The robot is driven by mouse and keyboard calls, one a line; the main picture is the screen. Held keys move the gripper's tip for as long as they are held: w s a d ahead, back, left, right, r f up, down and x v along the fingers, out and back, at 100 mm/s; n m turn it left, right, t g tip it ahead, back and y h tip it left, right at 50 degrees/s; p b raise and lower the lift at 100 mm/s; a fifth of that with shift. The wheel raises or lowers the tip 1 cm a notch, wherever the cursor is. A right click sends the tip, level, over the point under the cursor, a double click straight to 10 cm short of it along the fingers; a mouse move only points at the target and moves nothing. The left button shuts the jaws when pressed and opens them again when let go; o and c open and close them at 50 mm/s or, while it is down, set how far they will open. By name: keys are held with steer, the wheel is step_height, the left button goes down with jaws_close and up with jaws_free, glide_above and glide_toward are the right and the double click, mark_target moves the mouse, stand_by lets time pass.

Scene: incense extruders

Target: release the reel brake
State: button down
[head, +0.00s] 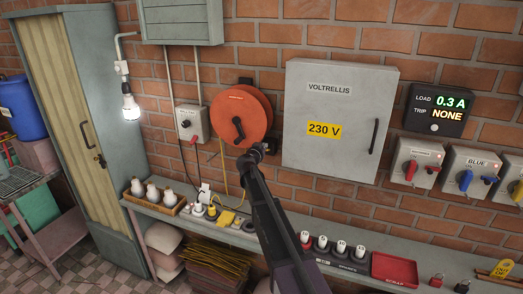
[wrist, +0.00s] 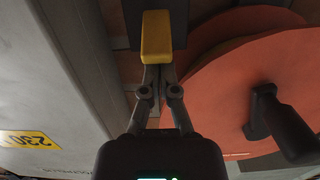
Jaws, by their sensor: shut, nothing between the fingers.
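An orange-red reel (head: 241,100) with a black crank handle (head: 238,128) hangs on the brick wall; in the wrist view, the reel (wrist: 215,75) and its handle (wrist: 285,125) are on the right. A yellow block (wrist: 157,37) on a dark mount, perhaps the brake, is at the top centre of the wrist view, beside the reel's edge. I cannot make it out in the head view. My gripper (wrist: 158,72) is shut and empty, its fingertips at the lower end of the yellow block; I cannot tell if they touch. In the head view, my gripper (head: 258,149) is by the reel's lower right edge.
A grey VOLTRELLIS cabinet (head: 334,115) stands out close right of the reel. A grey switch box (head: 192,122) is to its left. A shelf (head: 265,241) with bulbs, small parts and a red tray (head: 395,270) runs below. A yellow cable hangs under the reel.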

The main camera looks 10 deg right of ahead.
steer(key=shift+d+f+b, duration=0.15)
steer(key=shift+d+b, duration=0.2)
steer(key=shift+b, duration=0.1)
stand_by(0.3)
